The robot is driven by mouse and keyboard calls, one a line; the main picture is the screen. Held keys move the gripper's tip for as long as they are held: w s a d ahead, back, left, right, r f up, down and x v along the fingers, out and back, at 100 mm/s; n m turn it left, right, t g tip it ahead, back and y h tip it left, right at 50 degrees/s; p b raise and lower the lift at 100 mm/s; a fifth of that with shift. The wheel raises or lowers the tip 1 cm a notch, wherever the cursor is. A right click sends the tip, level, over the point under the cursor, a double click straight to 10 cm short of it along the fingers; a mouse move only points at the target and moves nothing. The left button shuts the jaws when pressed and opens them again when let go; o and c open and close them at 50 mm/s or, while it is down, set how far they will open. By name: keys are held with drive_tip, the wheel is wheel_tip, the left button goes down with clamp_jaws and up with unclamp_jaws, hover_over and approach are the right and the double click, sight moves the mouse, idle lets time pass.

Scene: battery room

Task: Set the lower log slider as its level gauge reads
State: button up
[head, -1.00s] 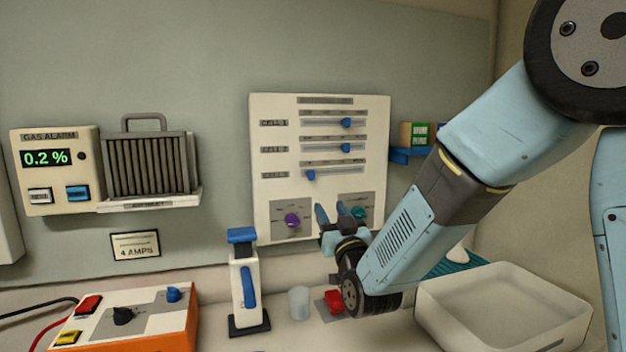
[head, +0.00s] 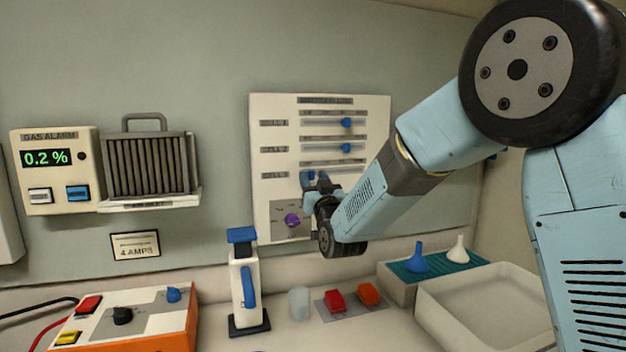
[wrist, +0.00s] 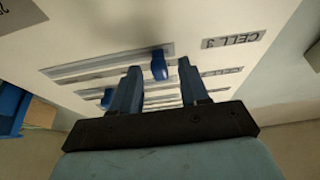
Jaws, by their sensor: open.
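The pale log panel (head: 262,190) on the wall has three horizontal sliders. The upper knob (head: 347,122) and middle knob (head: 346,148) sit right of centre. The lower slider's blue knob (wrist: 158,66) is near the label "CELL 3" (wrist: 232,42) in the upside-down wrist view; in the head view my gripper largely covers that slider's left end. My gripper (head: 314,180) is open at the panel, its fingers on either side of the lower knob (wrist: 159,72) as the wrist view shows; contact cannot be told. I cannot make out a level gauge.

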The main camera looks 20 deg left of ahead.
drive_tip(key=shift+w+a+r, duration=0.2)
drive_tip(key=shift+w, duration=0.15)
clamp_jaws()
idle(0.3)
